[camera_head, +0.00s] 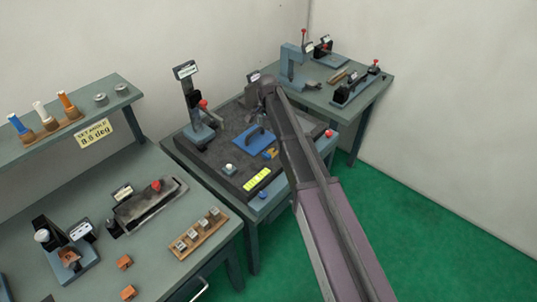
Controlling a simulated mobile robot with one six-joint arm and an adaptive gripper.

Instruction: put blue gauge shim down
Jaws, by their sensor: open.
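A flat blue plate (253,139) with a raised dark blue handle-like part lies on the dark top of the middle bench. It looks like the blue gauge shim, but its small size makes this uncertain.
The middle bench (180,152) carries a post fixture (195,108), a white knob (230,168), a yellow display (257,179) and a red button (329,133). The left bench (160,245) holds fixtures and a block rack (199,234). Green floor (420,215) is clear at right.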

